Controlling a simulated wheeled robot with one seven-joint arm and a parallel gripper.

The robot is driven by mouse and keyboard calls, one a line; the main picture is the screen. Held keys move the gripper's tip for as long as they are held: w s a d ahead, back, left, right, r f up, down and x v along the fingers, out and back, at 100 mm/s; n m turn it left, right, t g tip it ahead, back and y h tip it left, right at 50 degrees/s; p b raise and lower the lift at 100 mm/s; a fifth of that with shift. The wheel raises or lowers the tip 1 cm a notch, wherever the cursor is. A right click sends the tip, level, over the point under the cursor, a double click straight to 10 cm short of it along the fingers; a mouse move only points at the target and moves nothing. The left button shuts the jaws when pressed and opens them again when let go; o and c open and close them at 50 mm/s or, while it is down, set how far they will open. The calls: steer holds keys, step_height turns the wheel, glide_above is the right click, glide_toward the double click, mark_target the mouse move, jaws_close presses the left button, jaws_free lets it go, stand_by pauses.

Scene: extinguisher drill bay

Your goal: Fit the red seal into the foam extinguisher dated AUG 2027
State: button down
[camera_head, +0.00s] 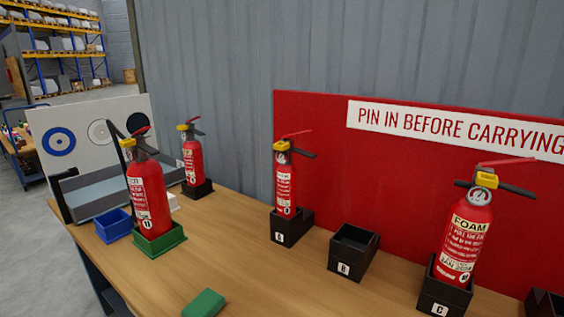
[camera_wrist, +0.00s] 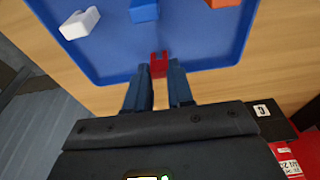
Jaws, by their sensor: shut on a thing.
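My gripper (camera_wrist: 161,83) is shut on a small red notched piece, the red seal (camera_wrist: 159,60), over the near edge of a blue tray in the wrist view. My gripper is not in the head view. A foam extinguisher (camera_head: 467,233) stands in black box C at right; its label appears to read JAN 2028. Other red extinguishers stand in box A (camera_head: 284,186), in a green holder (camera_head: 149,197) and in a black box at back left (camera_head: 192,158); their dates are too small to read. I cannot tell which is dated AUG 2027.
The blue tray (camera_wrist: 98,72) holds a white piece (camera_wrist: 80,23), a blue piece (camera_wrist: 144,10) and an orange piece (camera_wrist: 222,2). Box B (camera_head: 353,250) is empty. A blue bin (camera_head: 113,225) and a green block (camera_head: 204,303) are on the wooden bench. A red signboard (camera_head: 310,115) stands behind.

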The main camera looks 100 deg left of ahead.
steer(key=shift+r, duration=0.1)
steer(key=shift+r+p, duration=1.45)
steer(key=shift+p, duration=0.25)
